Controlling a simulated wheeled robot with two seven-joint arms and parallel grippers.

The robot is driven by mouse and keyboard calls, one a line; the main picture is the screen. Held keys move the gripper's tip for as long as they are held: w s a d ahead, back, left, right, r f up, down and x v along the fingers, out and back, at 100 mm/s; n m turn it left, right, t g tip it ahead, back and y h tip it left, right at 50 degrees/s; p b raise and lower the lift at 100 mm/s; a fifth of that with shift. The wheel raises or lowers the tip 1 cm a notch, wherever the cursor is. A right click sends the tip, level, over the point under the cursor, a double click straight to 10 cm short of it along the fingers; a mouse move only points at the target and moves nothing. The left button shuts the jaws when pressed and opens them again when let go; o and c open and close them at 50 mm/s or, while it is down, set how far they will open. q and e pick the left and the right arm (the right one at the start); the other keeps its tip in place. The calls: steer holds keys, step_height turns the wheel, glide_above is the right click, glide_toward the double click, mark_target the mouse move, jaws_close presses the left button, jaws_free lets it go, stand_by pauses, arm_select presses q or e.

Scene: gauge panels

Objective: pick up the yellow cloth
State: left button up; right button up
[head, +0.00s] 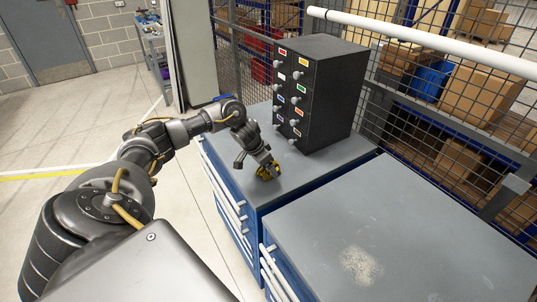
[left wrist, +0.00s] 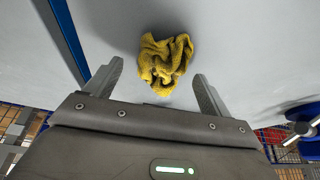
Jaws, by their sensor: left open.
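The yellow cloth (left wrist: 165,60) is a crumpled heap on the grey cabinet top in the left wrist view. In the head view the cloth (head: 267,172) lies near the front edge of the far cabinet, partly covered by my gripper. My left gripper (left wrist: 160,82) is open, with its two fingers apart on either side of the cloth's near end. I cannot tell how high the fingers are above the top. In the head view my left gripper (head: 264,165) is right over the cloth. My right gripper is not in view.
A black cabinet of small drawers (head: 325,90) with knobs and coloured labels stands behind the cloth. A nearer blue cabinet with a grey top (head: 400,220) is clear except for a pale worn patch. A mesh fence (head: 450,100) with a white rail runs behind.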

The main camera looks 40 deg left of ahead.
arm_select(q)
steer(key=x, duration=0.2)
steer(key=shift+w+f, duration=0.25)
steer(key=shift+s, duration=0.1)
steer(key=shift+c, duration=0.8)
steer(key=c, duration=0.9)
